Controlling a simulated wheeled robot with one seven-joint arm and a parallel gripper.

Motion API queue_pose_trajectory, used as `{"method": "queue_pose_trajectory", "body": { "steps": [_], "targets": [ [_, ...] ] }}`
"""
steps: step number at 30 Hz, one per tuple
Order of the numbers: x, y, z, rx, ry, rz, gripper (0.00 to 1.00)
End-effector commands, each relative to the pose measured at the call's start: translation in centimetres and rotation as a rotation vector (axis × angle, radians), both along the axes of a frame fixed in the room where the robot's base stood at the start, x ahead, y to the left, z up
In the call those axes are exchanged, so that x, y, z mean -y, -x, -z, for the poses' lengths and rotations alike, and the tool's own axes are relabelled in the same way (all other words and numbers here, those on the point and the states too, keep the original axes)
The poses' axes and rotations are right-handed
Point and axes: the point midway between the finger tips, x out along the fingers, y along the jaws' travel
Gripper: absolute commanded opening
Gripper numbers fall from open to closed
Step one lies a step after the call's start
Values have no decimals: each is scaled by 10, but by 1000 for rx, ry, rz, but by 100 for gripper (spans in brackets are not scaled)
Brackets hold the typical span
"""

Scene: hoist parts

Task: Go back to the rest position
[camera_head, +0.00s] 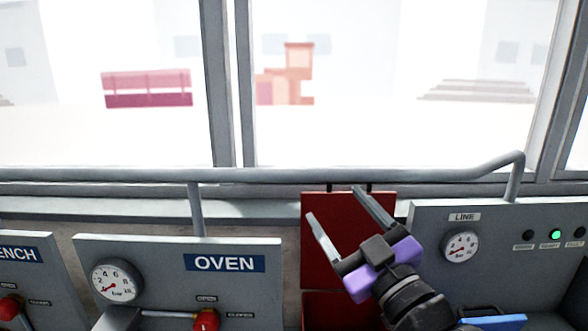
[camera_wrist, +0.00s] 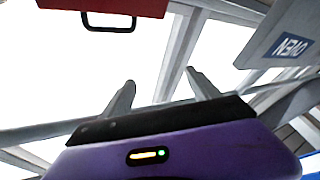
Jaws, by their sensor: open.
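My gripper (camera_head: 341,215) is in the lower right middle of the head view, with a purple body and two grey fingers pointing up and to the left. Its fingers are apart with nothing between them. In the head view it stands in front of a dark red box or panel (camera_head: 318,262). In the wrist view the gripper (camera_wrist: 160,88) shows its two fingertips spread, with the bright window between them. A red block with a black handle (camera_wrist: 105,6) shows at the top left of the wrist view.
The OVEN panel (camera_head: 180,257) has a gauge and a red-knobbed lever. The LINE panel (camera_head: 431,225) at right has a gauge and a lit green lamp. A partly cut-off panel (camera_head: 30,277) stands at far left. A grey rail (camera_head: 300,175) runs below the windows.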

Motion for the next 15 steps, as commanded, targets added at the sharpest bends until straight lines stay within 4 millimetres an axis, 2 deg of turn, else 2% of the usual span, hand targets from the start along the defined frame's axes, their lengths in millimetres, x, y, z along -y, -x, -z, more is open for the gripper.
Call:
{"method": "queue_pose_trajectory", "body": {
  "steps": [6,11,15],
  "targets": [
    [36,42,39,-27,-303,84,71],
    [62,80,74,-48,-460,153,71],
    [80,118,106,-72,-556,215,71]
  ]
}}
